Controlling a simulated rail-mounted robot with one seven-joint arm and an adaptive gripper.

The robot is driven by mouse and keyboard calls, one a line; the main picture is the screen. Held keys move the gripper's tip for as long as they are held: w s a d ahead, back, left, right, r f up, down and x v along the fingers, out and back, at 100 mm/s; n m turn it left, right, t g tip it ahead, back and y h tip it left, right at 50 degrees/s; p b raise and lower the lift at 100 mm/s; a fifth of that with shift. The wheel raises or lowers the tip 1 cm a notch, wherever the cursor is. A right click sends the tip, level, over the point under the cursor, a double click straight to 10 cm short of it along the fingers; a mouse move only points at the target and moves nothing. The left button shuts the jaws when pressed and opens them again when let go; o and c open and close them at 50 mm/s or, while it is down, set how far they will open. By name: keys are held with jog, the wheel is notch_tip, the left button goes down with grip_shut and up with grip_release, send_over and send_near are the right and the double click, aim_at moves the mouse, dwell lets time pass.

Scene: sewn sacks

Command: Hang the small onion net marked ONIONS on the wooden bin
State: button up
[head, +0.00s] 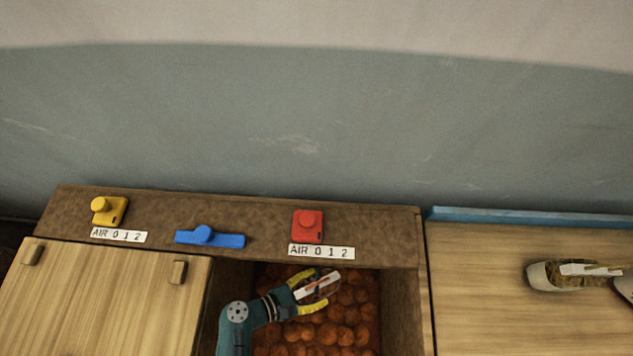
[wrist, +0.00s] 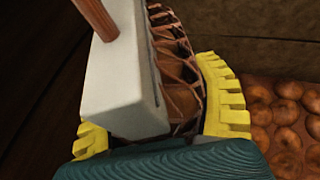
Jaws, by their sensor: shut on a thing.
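My gripper (head: 319,288) is over the open compartment of the brown wooden bin (head: 384,232), its yellow fingers shut on a small net (wrist: 178,72). In the wrist view the net has brown strands with brown contents behind them, and a thick white label or header (wrist: 125,85) on its left side. A brown rod-like piece (wrist: 95,18) crosses the top of the white part. In the head view the white label (head: 316,285) shows a reddish mark; its lettering is too small to read. Round orange-brown onions (head: 346,335) lie in the compartment below.
A yellow knob (head: 109,210), a blue handle (head: 210,237) and a red knob (head: 308,226) sit along the bin's back ledge. A wooden lid (head: 100,300) covers the left part. At right, a labelled sack (head: 550,277) lies on a wooden top (head: 480,310); the top's near part is clear.

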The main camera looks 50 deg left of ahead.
jog(key=shift+a, duration=0.15)
jog(key=o, duration=1.4)
jog(key=shift+c, duration=0.2)
jog(key=shift+f, duration=0.1)
